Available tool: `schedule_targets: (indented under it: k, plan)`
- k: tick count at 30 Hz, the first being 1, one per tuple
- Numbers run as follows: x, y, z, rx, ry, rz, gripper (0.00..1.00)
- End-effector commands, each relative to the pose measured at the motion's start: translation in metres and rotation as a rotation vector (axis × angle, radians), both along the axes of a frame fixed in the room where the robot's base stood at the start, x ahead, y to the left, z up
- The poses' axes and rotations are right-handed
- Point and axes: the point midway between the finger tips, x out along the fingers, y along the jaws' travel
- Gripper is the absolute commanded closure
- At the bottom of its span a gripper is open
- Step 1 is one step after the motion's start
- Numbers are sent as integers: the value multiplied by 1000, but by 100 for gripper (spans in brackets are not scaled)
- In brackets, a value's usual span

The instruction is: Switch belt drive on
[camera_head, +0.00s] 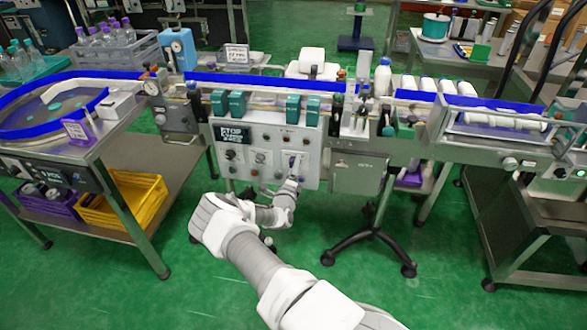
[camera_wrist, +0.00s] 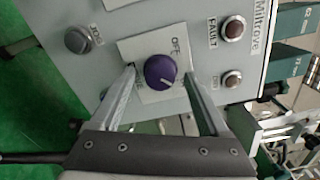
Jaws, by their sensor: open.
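My gripper (camera_wrist: 160,78) is open, with one finger on each side of the knob. Gaps show between the fingers and the knob, and I cannot tell whether either touches it. In the head view the control panel (camera_head: 263,170) hangs under the conveyor, and my gripper (camera_head: 292,181) is at its lower right.
A grey button (camera_wrist: 78,40) and red lamps (camera_wrist: 233,28) labelled "FAULT" and "ON" or similar flank the knob. A grey box (camera_head: 357,173) sits right of the panel. Green floor in front is open.

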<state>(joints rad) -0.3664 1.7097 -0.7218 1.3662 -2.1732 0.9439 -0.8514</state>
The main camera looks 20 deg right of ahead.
Motion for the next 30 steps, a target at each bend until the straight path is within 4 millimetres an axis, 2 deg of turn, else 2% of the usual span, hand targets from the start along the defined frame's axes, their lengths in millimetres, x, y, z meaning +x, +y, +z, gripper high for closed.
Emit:
schedule_targets:
  k: [8, 11, 24, 30]
  plan:
    - [-12, 9, 1, -1, 3, 1, 21]
    - [-26, 19, 2, -2, 3, 2, 21]
    - [-113, 77, 1, -1, 2, 2, 21]
    - [-137, 93, 0, 0, 1, 1, 21]
